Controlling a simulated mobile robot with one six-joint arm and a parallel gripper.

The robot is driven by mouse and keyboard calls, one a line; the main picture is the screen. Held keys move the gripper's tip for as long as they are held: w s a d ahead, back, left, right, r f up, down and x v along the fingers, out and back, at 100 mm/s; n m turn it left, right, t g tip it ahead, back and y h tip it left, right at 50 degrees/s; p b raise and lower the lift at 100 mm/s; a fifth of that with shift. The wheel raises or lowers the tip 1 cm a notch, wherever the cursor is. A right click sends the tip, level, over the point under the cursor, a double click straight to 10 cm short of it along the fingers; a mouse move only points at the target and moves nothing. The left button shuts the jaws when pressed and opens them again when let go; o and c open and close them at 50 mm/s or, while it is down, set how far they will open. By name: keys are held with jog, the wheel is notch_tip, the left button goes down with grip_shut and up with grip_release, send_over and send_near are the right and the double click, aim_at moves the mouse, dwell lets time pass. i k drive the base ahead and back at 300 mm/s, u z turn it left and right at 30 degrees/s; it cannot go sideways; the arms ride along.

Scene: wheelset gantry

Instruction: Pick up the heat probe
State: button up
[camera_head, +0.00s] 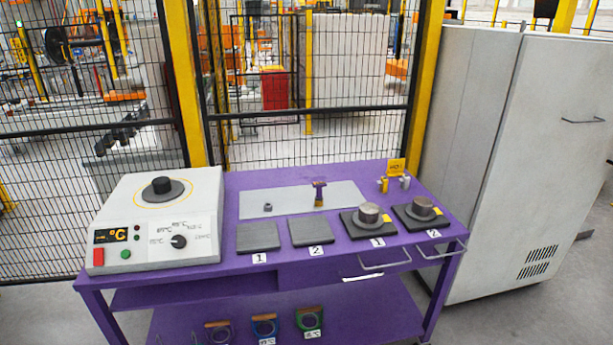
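A small upright tool with a purple body and a dark top (319,193) stands on the light grey plate (290,203) at the back middle of the purple table. It looks most like the heat probe, but it is too small to be sure. A small dark grey piece (267,207) sits on the same plate to its left. My gripper is not in view.
The purple table (225,240) carries a white heater box (160,215) at left. Two dark pads (258,237) and two bases with metal cylinders (368,216) stand along the front. Small fittings (383,185) sit by a yellow sign (396,166). A grey cabinet (530,150) stands at right, mesh fence behind.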

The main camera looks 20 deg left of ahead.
aim_at(319, 185)
jog(key=u, duration=0.55)
jog(key=i, duration=1.05)
jog(key=u, duration=0.5)
